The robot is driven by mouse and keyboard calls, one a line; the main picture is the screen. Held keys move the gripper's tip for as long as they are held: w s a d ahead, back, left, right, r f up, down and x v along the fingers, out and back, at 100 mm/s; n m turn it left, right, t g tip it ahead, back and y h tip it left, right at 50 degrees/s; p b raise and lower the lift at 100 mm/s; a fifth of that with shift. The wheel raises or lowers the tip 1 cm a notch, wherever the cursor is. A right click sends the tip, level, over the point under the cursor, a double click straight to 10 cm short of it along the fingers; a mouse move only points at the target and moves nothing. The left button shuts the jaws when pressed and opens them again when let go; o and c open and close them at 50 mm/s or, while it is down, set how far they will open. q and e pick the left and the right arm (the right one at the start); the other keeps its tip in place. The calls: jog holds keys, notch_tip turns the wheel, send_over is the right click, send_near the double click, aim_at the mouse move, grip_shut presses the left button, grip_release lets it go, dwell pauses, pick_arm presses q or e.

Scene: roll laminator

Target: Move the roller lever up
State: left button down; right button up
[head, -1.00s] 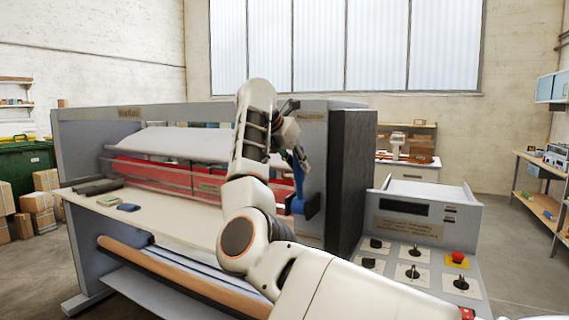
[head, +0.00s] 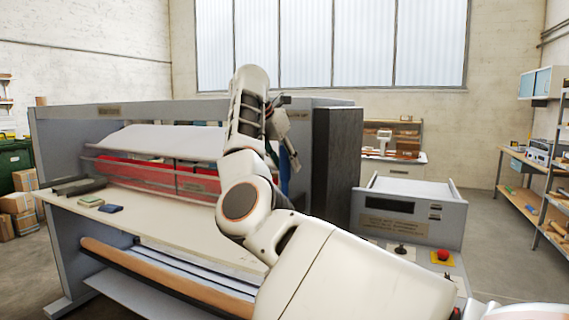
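The roll laminator (head: 335,150) stands ahead, with a red roller area behind a clear guard. A blue part, seemingly the roller lever (head: 284,180), shows as a small strip on the laminator's right end. My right arm hides most of it, so its position is hard to read. My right gripper (head: 288,148) is up by the inner face of the right end housing, just above the blue strip. Its fingers are small and partly hidden behind my wrist. I cannot tell whether they touch the lever or are open. My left gripper is not in view.
A control console (head: 410,212) with knobs and a red button (head: 443,255) stands right of the laminator, partly covered by my arm. Small pads (head: 110,209) lie on the feed table (head: 165,225). Shelves (head: 530,195) stand far right, with open floor before them.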

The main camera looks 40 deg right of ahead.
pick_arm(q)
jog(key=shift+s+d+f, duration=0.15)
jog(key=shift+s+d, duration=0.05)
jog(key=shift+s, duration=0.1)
pick_arm(e)
jog(key=v, duration=1.2)
dwell(0.3)
